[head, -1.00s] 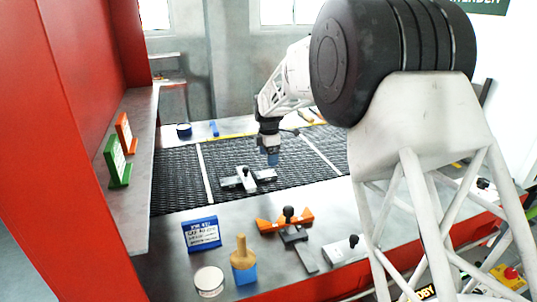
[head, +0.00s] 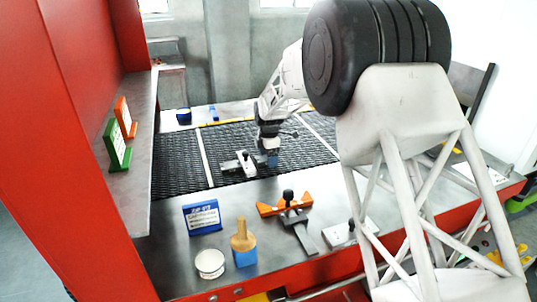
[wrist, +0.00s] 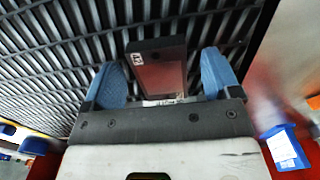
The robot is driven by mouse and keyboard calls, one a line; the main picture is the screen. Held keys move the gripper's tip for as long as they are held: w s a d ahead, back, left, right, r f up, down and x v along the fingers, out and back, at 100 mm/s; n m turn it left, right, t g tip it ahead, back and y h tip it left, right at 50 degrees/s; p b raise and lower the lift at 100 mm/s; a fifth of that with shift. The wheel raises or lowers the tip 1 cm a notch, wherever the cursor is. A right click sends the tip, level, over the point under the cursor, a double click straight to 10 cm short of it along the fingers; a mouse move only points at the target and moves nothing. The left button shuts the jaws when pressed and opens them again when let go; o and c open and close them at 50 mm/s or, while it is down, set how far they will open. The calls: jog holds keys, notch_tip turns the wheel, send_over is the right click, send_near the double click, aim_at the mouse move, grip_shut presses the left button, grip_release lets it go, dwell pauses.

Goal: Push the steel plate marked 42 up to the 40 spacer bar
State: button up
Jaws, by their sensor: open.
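The steel plate marked 42 (wrist: 165,75) shows in the wrist view between the two blue fingers of my gripper (wrist: 160,62), its dark labelled end facing away from the palm. My gripper is open, with a finger on either side of the plate; I cannot tell if they touch it. In the head view my gripper (head: 271,158) is low over the belt, at the right end of a small group of grey plates and a white upright block (head: 248,164). I cannot read a 40 there, so the spacer bar is not certain.
The black mesh belt (head: 180,160) has pale cross lines. On the front ledge stand a blue sign (head: 202,217), a white round tin (head: 210,263), a wooden-handled blue tool (head: 243,243) and an orange-and-steel gauge (head: 286,205). Green and orange signs stand on the left shelf.

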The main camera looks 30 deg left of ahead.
aim_at(263, 158)
jog(key=shift+c, duration=0.5)
jog(key=c, duration=1.2)
jog(key=shift+s+a, duration=0.1)
jog(key=shift+s+a, duration=0.6)
jog(key=o, duration=1.3)
jog(key=shift+r, duration=0.15)
jog(key=shift+r, duration=3.8)
